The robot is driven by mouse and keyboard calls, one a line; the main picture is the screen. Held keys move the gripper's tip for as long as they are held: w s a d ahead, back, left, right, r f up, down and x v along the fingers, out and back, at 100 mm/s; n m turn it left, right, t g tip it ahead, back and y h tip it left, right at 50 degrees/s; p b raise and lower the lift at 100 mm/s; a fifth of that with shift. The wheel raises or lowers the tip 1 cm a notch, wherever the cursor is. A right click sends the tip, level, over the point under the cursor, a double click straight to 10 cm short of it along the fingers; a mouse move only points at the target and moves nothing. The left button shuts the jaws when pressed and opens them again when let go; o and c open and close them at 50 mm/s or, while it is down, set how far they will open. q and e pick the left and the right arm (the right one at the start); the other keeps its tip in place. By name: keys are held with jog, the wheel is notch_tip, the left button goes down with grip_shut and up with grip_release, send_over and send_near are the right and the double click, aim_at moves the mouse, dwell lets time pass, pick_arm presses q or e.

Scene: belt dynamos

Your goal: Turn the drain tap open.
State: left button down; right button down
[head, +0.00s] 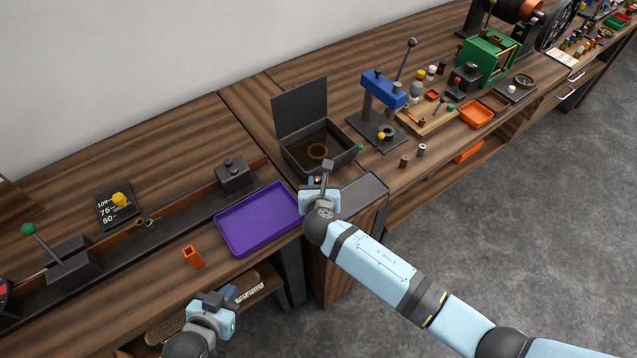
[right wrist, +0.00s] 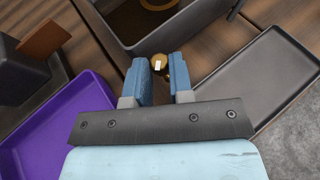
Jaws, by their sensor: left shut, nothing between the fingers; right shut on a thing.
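The drain tap is a small brass piece (right wrist: 157,62) with a pale mark, low at the front of the dark open-lidded tank (head: 340,158). My right gripper (right wrist: 160,75) is shut on the tap, one blue finger at each side. The fingers hide part of the tap, and I cannot tell how far it is turned. In the head view my right gripper (head: 318,182) is at the tank's front corner and mostly covers the tap. My left gripper (head: 216,299) is shut and empty, low at the front left by the lower shelf.
A purple tray (head: 230,241) lies left of the tap. A dark shallow tray (head: 368,190) sits right of and below it. A brown ring (head: 318,151) lies inside the tank. An orange holder (head: 193,256) stands left of the purple tray. The grey floor at right is clear.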

jog(key=c, duration=1)
grip_release()
jog(key=shift+r, duration=0.1)
jog(key=shift+y, duration=0.3)
